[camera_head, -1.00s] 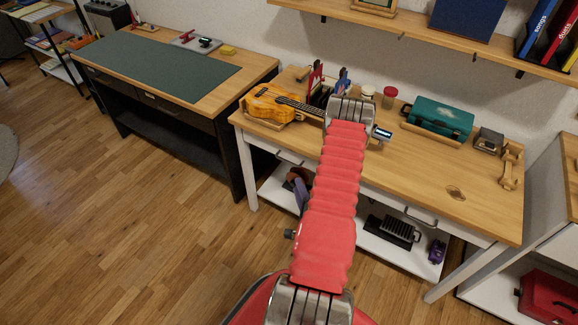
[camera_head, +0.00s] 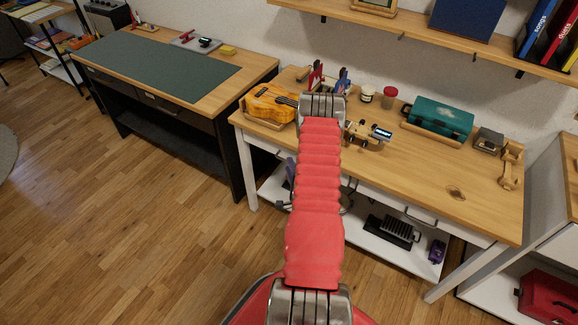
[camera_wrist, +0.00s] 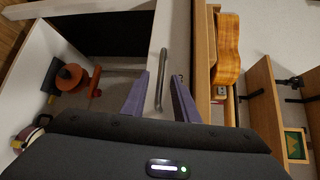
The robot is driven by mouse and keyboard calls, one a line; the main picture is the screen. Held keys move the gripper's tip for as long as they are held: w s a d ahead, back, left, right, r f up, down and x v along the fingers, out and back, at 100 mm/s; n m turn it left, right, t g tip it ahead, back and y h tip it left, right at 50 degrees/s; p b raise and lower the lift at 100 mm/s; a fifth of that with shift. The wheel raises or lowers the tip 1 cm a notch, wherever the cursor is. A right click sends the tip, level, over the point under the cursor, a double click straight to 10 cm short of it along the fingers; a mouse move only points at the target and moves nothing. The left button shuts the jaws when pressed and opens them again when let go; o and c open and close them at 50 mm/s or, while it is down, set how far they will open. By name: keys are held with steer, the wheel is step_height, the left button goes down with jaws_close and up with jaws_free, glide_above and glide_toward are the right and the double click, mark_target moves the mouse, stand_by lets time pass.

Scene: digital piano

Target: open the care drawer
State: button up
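A white drawer front (camera_wrist: 183,35) under the wooden table top shows in the wrist view, with a grey bar handle (camera_wrist: 161,80) standing out from it. I see no label that marks it as the care drawer. My gripper (camera_wrist: 162,82) is open, with one dark finger on each side of the handle. The handle lies between the fingers, and I see no clear contact. In the head view my red arm and wrist hide the fingers. The drawer looks closed. A second handle (camera_head: 421,217) is on the right drawer of the same table.
A ukulele (camera_head: 270,102) lies on the table near its left end, and also shows in the wrist view (camera_wrist: 227,50). A teal case (camera_head: 438,118) and small jars stand at the back. The shelf below holds several things. A dark desk stands to the left.

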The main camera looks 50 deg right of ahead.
steer(key=shift+x, duration=0.85)
steer(key=shift+c, duration=0.2)
jaws_close()
steer(key=shift+a+f, duration=0.1)
steer(key=shift+f, duration=0.05)
stand_by(0.6)
